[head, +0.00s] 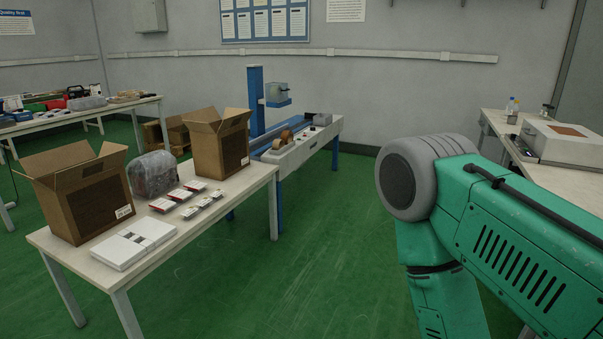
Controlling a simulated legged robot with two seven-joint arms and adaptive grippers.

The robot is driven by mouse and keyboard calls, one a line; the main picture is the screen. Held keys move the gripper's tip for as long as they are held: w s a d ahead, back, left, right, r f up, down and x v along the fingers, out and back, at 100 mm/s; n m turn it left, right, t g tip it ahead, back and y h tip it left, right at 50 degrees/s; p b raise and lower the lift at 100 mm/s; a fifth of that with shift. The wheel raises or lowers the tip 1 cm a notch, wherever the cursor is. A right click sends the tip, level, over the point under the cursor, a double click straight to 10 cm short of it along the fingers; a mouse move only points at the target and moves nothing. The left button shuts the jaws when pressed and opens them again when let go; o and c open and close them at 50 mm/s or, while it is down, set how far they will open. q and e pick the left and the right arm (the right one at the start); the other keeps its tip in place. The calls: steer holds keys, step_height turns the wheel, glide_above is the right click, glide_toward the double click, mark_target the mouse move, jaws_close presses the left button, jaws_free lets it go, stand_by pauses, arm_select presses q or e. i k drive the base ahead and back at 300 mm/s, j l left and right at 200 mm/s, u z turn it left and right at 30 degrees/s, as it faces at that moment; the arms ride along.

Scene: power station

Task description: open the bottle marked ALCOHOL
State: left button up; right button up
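Neither of my grippers shows.
The right table (490,122) also holds a white box-shaped device (563,140) and a small dark-topped item (546,112). A left table (192,228) bears open cardboard boxes (83,190) and small packs. Green floor (320,240) between them is clear.

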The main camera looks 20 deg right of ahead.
mark_target(510, 104)
steer(key=i+l+z, duration=0.8)
steer(key=i+z, duration=0.2)
steer(key=i, duration=0.25)
steer(key=i+l+z, duration=0.1)
steer(key=i+z, duration=0.25)
steer(key=i, duration=4.1)
steer(key=i+j+z, duration=0.15)
steer(key=i+z, duration=0.3)
steer(key=i, duration=0.2)
steer(key=i+j+z, duration=0.45)
steer(key=i, duration=0.2)
steer(key=i+j+z, duration=1)
steer(key=j, duration=0.2)
steer(key=j+z, duration=0.3)
steer(key=i+j+z, duration=0.15)
steer(key=j+z, duration=0.15)
steer(key=j, duration=0.25)
steer(key=i+j+z, duration=0.1)
steer(key=j+z, duration=0.15)
steer(key=j, duration=0.25)
steer(key=j+z, duration=0.3)
steer(key=j, duration=0.2)
